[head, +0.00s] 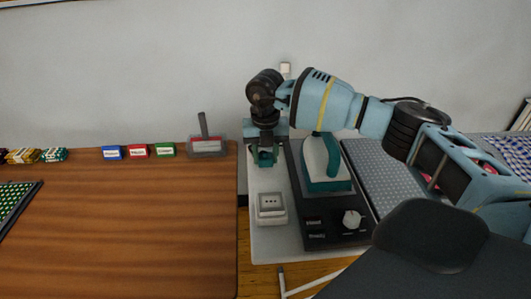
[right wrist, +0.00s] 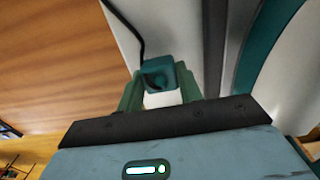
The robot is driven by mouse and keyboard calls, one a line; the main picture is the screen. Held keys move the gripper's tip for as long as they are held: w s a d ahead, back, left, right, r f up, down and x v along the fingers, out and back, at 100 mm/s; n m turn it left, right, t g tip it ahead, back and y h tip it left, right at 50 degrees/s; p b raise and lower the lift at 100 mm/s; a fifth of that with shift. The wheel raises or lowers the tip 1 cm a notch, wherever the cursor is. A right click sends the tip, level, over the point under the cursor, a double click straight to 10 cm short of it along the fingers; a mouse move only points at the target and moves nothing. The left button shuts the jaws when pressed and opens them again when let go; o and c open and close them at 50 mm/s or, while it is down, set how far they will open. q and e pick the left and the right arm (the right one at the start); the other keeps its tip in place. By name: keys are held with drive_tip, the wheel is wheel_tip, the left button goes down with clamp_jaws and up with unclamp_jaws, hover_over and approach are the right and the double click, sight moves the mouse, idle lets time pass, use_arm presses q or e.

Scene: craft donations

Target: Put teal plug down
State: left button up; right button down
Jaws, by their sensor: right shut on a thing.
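My right gripper (head: 266,160) points down over the white strip of table left of the iron's black base. It is shut on the teal plug, which shows between the fingers in the right wrist view (right wrist: 158,68). In that view the right gripper (right wrist: 160,88) has a green finger on each side of the plug. In the head view the fingers mostly hide the plug; I cannot tell whether it touches the table. A white socket box (head: 270,203) sits in front of the gripper. My left gripper is not in view.
A teal and white iron (head: 325,165) stands on a black base with a knob (head: 352,219), close right of the gripper. A grey mat (head: 375,170) lies beyond. Blue, red and green boxes (head: 138,151) and a grey-red tool (head: 207,147) line the brown table's back; its middle is clear.

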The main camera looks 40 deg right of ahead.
sight(265, 155)
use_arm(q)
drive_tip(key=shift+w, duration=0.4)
use_arm(e)
drive_tip(key=shift+f, duration=0.35)
drive_tip(key=c, duration=0.9)
unclamp_jaws()
drive_tip(key=shift+c, duration=0.2)
drive_tip(key=shift+r, duration=0.25)
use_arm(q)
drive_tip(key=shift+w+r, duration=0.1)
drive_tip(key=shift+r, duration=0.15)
use_arm(e)
wheel_tip(265, 155, up, 13)
drive_tip(key=shift+f, duration=0.15)
